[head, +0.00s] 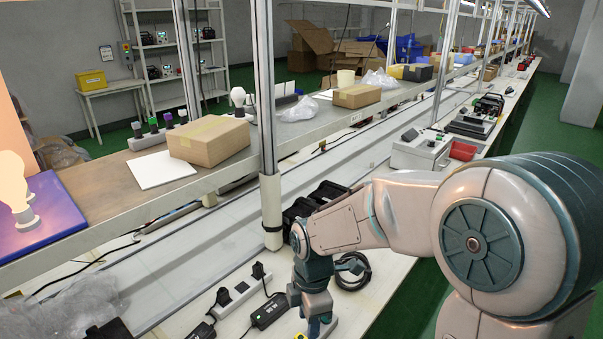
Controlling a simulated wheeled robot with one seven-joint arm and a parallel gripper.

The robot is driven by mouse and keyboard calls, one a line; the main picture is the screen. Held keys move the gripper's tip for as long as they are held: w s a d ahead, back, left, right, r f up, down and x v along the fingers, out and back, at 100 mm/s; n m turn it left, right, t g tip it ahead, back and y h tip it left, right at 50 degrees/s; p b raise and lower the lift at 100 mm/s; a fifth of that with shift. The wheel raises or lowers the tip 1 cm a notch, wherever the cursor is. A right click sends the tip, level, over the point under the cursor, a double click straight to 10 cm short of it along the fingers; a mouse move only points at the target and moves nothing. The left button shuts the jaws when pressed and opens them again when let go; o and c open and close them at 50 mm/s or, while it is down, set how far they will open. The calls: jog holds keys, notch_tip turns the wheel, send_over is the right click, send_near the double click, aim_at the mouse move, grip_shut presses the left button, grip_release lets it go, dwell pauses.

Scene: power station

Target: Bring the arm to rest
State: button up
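My arm reaches in from the right side of the head view and bends down over the white workbench (380,290). My gripper (320,328) is at the bottom edge of the view, low over the bench and pointing down. Its fingertips are cut off or hidden, so whether it is open, shut or holding something cannot be told. A black power adapter (268,311) lies on the bench just left of it. A coiled black cable (352,272) lies just behind and right of the wrist.
A white power strip (238,294) with black plugs lies left of the adapter. A metal post (265,110) rises from the bench. A raised shelf holds a cardboard box (208,140) and a white sheet (160,170). A grey device (420,150) stands farther back.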

jog(key=s+d+r+m+t, duration=0.2)
jog(key=s+d+r+m, duration=0.3)
jog(key=m, duration=0.5)
jog(key=s+d+r+m+t, duration=0.2)
jog(key=s+d+r+m, duration=0.3)
jog(key=d+m, duration=0.3)
jog(key=m, duration=0.3)
jog(key=shift+s+d+r+m+h, duration=0.25)
jog(key=shift+d+r+m+h, duration=0.05)
jog(key=shift+d+r, duration=0.05)
